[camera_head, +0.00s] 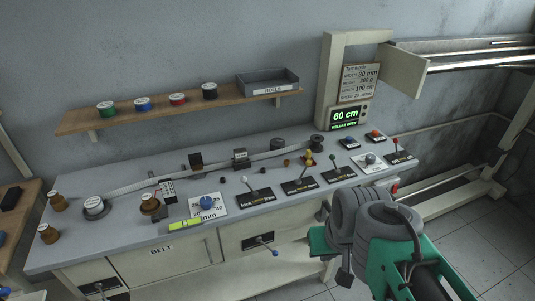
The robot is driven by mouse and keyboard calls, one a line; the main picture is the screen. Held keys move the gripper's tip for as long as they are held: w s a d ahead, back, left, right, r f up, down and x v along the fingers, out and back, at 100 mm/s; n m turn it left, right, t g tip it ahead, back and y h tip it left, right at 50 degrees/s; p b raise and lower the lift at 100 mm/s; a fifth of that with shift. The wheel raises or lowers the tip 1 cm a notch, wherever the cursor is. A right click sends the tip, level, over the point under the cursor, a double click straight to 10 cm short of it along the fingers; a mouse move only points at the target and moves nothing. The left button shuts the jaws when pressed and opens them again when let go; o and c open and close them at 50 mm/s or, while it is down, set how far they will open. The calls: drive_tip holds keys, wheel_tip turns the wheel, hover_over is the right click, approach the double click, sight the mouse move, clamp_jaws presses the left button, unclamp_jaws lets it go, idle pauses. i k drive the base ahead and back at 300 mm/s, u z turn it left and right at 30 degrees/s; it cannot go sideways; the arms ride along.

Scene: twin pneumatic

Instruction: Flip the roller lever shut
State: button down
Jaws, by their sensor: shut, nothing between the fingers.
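The display (345,117) on the cream post reads "60 cm" and "ROLLER OPEN". My gripper (345,274) appears as a small dark end beneath my folded green and grey arm, in front of the bench at lower right. It is shut and empty, apart from all the levers.
A pale strip runs along the bench (130,246) past dark blocks. A blue dial (207,203) and a yellow-green marker (186,225) are near the front edge. A wooden shelf (130,117) holds several spools and a grey tray (268,83). Floor shows at lower right.

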sight(309, 163)
drive_tip(key=u, duration=0.55)
drive_tip(key=i, duration=1.05)
